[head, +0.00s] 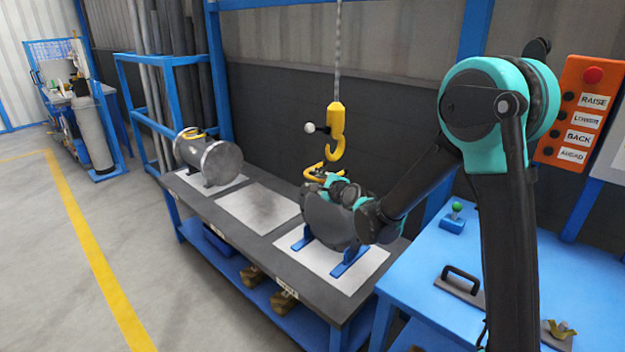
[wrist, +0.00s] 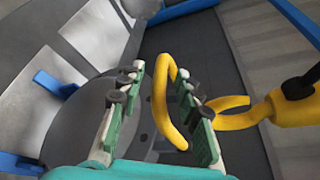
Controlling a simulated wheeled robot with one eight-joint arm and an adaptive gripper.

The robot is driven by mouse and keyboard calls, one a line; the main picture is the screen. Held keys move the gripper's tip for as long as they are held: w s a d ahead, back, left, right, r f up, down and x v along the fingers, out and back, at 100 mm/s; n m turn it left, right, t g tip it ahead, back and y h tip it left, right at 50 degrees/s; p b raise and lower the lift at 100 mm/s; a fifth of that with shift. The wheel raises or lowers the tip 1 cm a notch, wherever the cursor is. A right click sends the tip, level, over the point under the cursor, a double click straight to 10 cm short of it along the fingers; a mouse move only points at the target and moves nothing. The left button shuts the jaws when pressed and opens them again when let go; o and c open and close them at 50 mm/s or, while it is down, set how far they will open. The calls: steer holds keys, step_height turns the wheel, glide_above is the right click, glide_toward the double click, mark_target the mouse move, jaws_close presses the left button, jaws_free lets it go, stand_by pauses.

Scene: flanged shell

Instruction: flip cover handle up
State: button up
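The grey round cover (head: 328,222) rests on blue supports (head: 351,262) on the bench, partly hidden by my arm; it also shows in the wrist view (wrist: 68,130). Its yellow handle (head: 322,172) is a bent bar above the cover. In the wrist view the handle (wrist: 161,98) stands between the two fingers of my gripper (wrist: 163,80). The fingers are apart, with a visible gap on the left side; contact on the right side is unclear. In the head view my gripper (head: 338,184) is over the cover, its fingers largely hidden.
A yellow hoist hook (head: 336,130) hangs on a chain just above the handle, close to my gripper's right in the wrist view (wrist: 285,106). A grey flanged shell (head: 205,160) lies at the bench's left. The middle pad (head: 258,207) is empty. A blue table (head: 415,275) stands right.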

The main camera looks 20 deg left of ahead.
steer(key=shift+x, duration=0.95)
jaws_close()
